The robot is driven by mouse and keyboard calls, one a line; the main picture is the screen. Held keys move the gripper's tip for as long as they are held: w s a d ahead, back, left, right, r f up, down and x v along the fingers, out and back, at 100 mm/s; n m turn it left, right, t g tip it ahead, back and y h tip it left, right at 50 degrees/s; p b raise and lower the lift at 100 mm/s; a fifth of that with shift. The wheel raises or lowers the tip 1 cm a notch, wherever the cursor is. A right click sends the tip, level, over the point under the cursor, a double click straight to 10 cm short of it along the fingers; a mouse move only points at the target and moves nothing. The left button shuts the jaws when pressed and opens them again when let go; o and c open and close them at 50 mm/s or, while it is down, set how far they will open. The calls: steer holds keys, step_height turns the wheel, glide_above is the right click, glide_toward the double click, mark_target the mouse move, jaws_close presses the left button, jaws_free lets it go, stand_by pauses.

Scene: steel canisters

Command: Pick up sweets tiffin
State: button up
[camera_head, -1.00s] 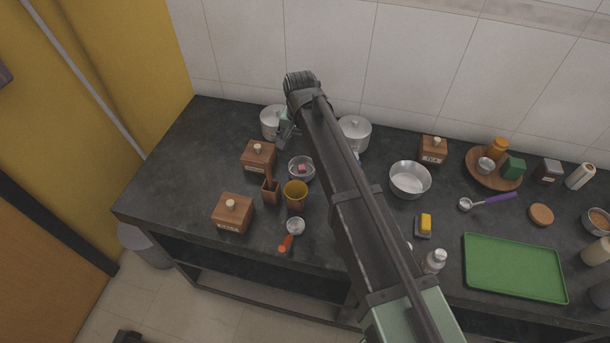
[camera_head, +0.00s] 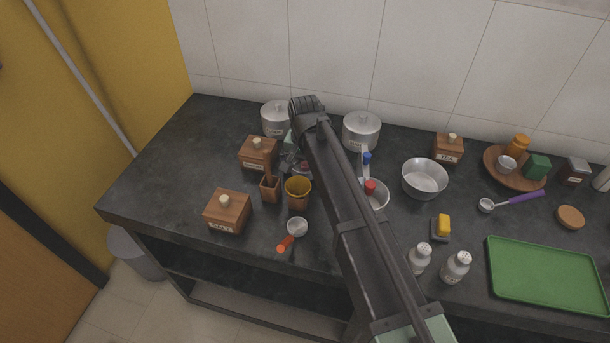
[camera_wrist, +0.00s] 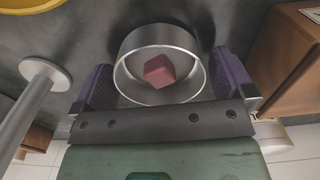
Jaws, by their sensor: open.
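The sweets tiffin (camera_wrist: 150,38) is a small round steel container with a pink cube-shaped sweet (camera_wrist: 159,71) inside. In the wrist view it sits between the two purple-padded fingers of my gripper (camera_wrist: 165,82), one on each side. The fingers are open, and a gap shows between the right finger and the wall; the left side is close. In the head view my gripper (camera_head: 296,150) is over the tiffin and hides most of it.
A wooden box (camera_head: 258,152), a wooden holder (camera_head: 269,189) and a yellow-brown cup (camera_head: 298,193) stand close by. Lidded steel canisters (camera_head: 276,118) (camera_head: 361,131) stand behind. A small steel scoop (camera_head: 297,227) lies in front. The counter's left end is clear.

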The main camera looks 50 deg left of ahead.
steer(key=shift+r, duration=0.1)
steer(key=c, duration=0.9)
